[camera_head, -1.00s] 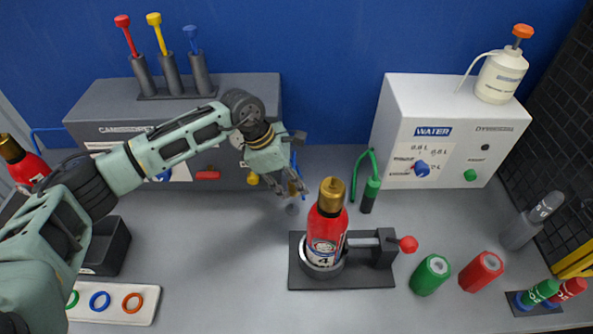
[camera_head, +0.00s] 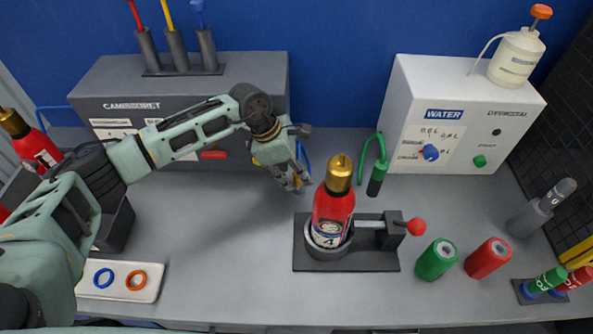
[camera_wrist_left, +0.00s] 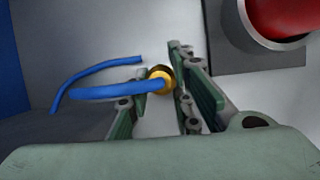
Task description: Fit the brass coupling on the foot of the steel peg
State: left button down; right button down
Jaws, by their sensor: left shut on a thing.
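My left gripper (camera_head: 298,182) is shut on the brass coupling (camera_wrist_left: 160,76) at the end of a blue hose (camera_wrist_left: 105,91). The hose (camera_head: 305,158) also shows behind the gripper in the head view. The gripper is low over the grey bench, just left of and behind the extinguisher stand. The steel peg cannot be made out now; the fingers cover that spot, so I cannot tell whether the coupling touches it. My right gripper is not in view.
A red extinguisher (camera_head: 332,212) with a brass top stands in a dark clamp stand (camera_head: 374,260) close to the right. A grey cabinet (camera_head: 120,92) and a white water box (camera_head: 455,115) stand behind.

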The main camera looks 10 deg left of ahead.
pick_arm(q)
jog(key=shift+f+b, duration=0.35)
jog(key=shift+f, duration=0.6)
jog(key=shift+f+b, duration=0.35)
jog(key=shift+b, duration=0.2)
jog(key=c, duration=1.5)
grip_release()
jog(key=shift+o, duration=0.2)
jog(key=v, duration=1.2)
